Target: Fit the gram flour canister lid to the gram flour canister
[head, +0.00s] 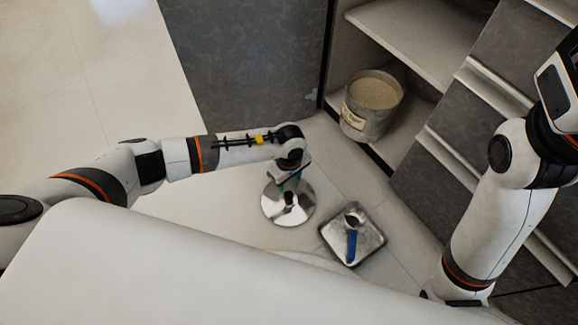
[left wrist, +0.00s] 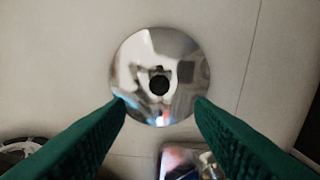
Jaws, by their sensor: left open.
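The gram flour canister (head: 366,122) is a grey metal tub with a pale label, standing upright at the open cabinet's low shelf. Its top is uncovered and shows beige flour. The lid (head: 272,207), a shiny round disc with a black knob, lies flat on the floor. The lid also shows in the left wrist view (left wrist: 135,62), with its knob near the middle. My left gripper (head: 291,187) is above the lid, pointing down. Its green fingers (left wrist: 160,104) are open, spread to either side of the knob, with nothing held. My right arm shows at right, but its gripper is out of view.
A square metal tray (head: 338,245) holding a blue-handled tool (head: 351,243) lies on the floor just right of the lid. Its edge shows low in the left wrist view (left wrist: 178,160). Grey drawers (head: 440,150) with pale handles stand at right. Floor at left is clear.

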